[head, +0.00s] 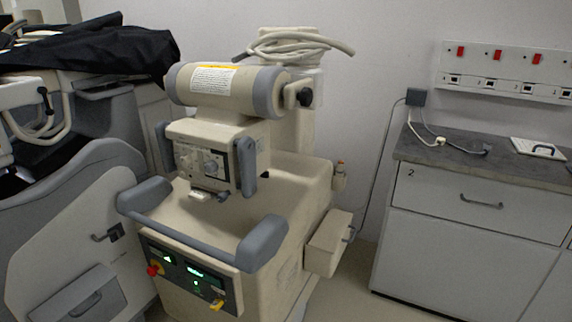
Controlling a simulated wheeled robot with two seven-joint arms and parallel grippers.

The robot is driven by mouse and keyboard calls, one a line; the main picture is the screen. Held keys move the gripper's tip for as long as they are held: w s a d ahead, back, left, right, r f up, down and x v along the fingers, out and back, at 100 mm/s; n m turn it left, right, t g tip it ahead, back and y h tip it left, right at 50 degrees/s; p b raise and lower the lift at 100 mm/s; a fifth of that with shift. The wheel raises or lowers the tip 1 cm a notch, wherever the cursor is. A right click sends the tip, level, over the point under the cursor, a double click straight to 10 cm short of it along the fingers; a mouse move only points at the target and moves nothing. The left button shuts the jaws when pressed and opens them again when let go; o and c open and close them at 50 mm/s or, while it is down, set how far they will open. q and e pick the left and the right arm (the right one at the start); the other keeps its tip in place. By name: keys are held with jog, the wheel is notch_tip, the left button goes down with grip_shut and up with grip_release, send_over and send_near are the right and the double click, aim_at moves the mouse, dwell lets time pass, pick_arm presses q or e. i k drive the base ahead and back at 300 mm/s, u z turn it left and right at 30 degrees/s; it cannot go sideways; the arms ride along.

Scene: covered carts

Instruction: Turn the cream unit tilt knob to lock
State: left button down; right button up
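The cream unit (290,200) stands in the middle of the head view, with a horizontal cylindrical head (225,100) on top. A black knob (305,97) sticks out at the right end of this head, on a cream bracket. It looks like the tilt knob, but its marking or lock position is too small to read. Below the head is a box with a dial panel (200,162) and grey side handles (246,165). Neither of my grippers shows in this view.
A grey push handle (264,243) and a lit control panel (190,275) are at the unit's front. A coiled cream cable (290,46) lies on top. A cart with a black cover (90,50) stands close at left. A drawer cabinet (470,230) is at right.

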aim_at(306, 97)
jog(key=u, duration=0.15)
jog(key=i, duration=0.85)
jog(key=u, duration=0.5)
